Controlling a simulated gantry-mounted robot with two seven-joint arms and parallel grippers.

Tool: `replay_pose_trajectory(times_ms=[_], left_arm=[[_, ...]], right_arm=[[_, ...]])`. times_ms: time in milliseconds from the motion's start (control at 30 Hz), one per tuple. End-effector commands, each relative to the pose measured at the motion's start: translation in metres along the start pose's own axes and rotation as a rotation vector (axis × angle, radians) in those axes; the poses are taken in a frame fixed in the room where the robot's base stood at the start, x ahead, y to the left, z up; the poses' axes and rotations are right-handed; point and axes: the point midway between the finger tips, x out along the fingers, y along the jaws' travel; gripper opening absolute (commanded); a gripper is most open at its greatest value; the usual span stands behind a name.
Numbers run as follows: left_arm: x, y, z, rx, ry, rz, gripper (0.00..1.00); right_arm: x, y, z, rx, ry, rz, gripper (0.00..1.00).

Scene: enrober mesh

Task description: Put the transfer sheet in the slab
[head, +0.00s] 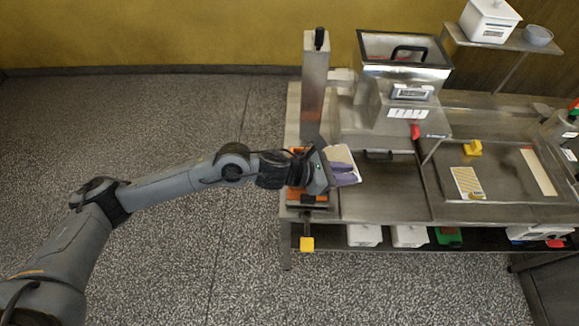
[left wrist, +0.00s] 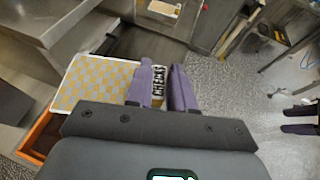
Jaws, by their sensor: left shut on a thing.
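A transfer sheet (head: 341,156), pale with a yellow pattern, shows at my left gripper (head: 346,172) in the head view. In the left wrist view the sheet (left wrist: 97,82) reaches behind the left purple finger. My left gripper (left wrist: 167,84) is shut on it, though the fingers hide the contact. A shallow metal slab (head: 510,187) is at the right of the bench, apart from the gripper. Another patterned sheet (head: 467,182) lies in it. My right gripper (left wrist: 301,119) shows at the right edge of the left wrist view, fingers apart and empty.
An orange holder (head: 307,197) is at the bench's left end, below my left gripper. A metal machine (head: 405,75) stands behind. A yellow block (head: 472,148) and a cream strip (head: 538,172) are on the slab. The bench top (head: 380,190) between is clear.

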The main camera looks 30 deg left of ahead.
Motion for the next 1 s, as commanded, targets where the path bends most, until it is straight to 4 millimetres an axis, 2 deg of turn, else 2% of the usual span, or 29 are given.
replay_pose_trajectory(times_ms=[33,200,467,567,800,1000], left_arm=[[-0.005,0.011,-0.007,0.015,0.004,-0.031,0.00],[-0.027,0.040,-0.019,0.061,0.001,-0.137,0.00],[-0.057,0.069,-0.029,0.091,0.000,-0.216,0.00],[-0.058,0.073,-0.039,0.092,0.000,-0.227,0.00],[-0.045,0.074,-0.072,0.093,-0.001,-0.230,0.00],[-0.040,0.074,-0.085,0.095,-0.003,-0.229,0.00]], right_arm=[[0.001,0.002,0.000,-0.001,0.001,0.004,0.48],[0.003,0.005,0.001,-0.009,0.001,0.013,0.48],[0.004,0.004,0.001,-0.010,0.001,0.012,0.48],[0.003,0.004,0.001,-0.009,0.001,0.011,0.48],[0.001,0.002,-0.001,-0.003,0.002,0.005,0.48],[0.001,0.001,-0.001,0.000,0.002,0.002,0.48]])
